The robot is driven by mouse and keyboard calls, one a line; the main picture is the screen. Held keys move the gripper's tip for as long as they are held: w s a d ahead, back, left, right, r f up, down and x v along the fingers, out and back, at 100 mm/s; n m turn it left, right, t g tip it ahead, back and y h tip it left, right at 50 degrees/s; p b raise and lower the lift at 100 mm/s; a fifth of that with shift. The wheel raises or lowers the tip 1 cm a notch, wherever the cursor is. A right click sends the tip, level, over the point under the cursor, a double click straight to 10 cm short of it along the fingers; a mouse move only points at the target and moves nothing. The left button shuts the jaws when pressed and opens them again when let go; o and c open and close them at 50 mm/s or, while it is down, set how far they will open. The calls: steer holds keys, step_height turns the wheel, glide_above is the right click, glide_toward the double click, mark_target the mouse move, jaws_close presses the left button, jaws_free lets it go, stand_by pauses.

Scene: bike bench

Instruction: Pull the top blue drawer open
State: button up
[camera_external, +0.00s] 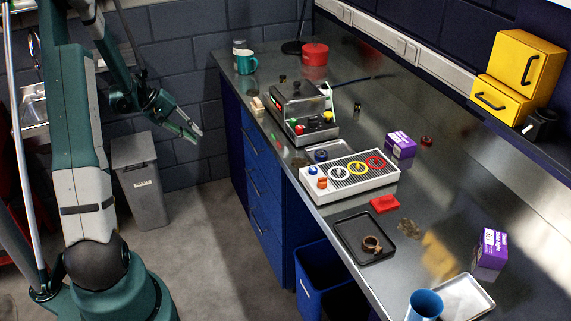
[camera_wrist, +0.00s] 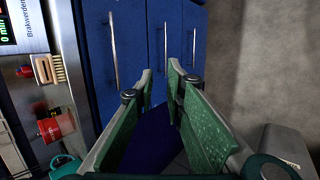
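The top blue drawer (camera_external: 264,156) is in the bench front, just under the worktop, and looks closed. Its slim metal handle (camera_external: 253,145) runs along the front. In the wrist view the scene is turned sideways: the top drawer (camera_wrist: 98,75) is the blue panel nearest the worktop, with its handle (camera_wrist: 113,50) left of my fingers. My gripper (camera_external: 198,130) is in the air, left of the drawers and apart from them. In the wrist view my gripper (camera_wrist: 160,72) has its two green fingers apart with nothing between them.
Lower drawers (camera_wrist: 180,40) with similar handles lie beside the top one. A grey bin (camera_external: 140,185) stands on the floor below my gripper. A blue bin (camera_external: 318,270) is beside the drawers. The worktop holds a teal mug (camera_external: 247,62), a machine and a brush (camera_wrist: 60,68). Floor before the drawers is clear.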

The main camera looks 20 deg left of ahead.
mark_target(249, 140)
steer(key=w+d+f+m+t+h+b, duration=0.1)
steer(key=w+d+f+m+h+b, duration=0.1)
steer(key=w+d+f+h+b, duration=0.2)
steer(key=w+d+f+h, duration=0.1)
steer(key=w+d+h, duration=0.2)
steer(key=w+d, duration=0.2)
steer(key=shift+w+d+f+m+t+h+b, duration=0.2)
steer(key=shift+d+m+t+h+b, duration=0.15)
steer(key=shift+d, duration=0.3)
steer(key=shift+b+x, duration=0.8)
steer(key=shift+x, duration=3.1)
steer(key=shift+c, duration=0.6)
jaws_close()
